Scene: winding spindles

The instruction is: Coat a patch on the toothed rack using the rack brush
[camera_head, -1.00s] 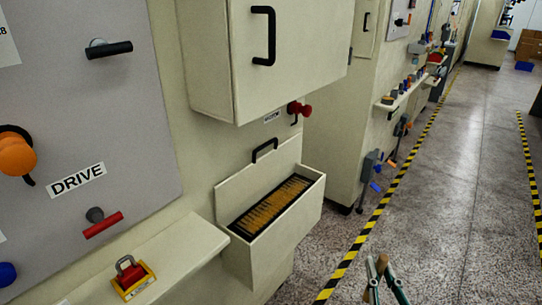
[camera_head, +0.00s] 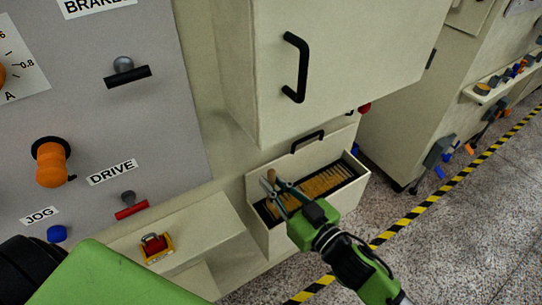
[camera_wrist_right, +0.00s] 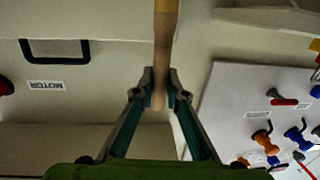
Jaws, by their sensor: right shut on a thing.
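The toothed rack (camera_head: 328,182) is a row of golden-brown teeth in a black frame inside an open cream drawer (camera_head: 345,199). My right gripper (camera_head: 275,184) is over the left end of the drawer and covers part of the rack. It is shut on a wooden handle, the rack brush (camera_head: 269,174), whose end sticks up past the fingers. In the right wrist view, the brush handle (camera_wrist_right: 164,45) runs up from between the fingertips (camera_wrist_right: 160,86); its bristles do not show. I cannot tell whether the brush touches the rack. My left gripper is not in view.
A cabinet door with a black handle (camera_head: 296,67) hangs above the drawer. At left are a grey panel with an orange knob (camera_head: 52,170) and a ledge with a red-and-yellow padlock piece (camera_head: 155,246). Striped tape (camera_head: 400,222) marks the floor at right.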

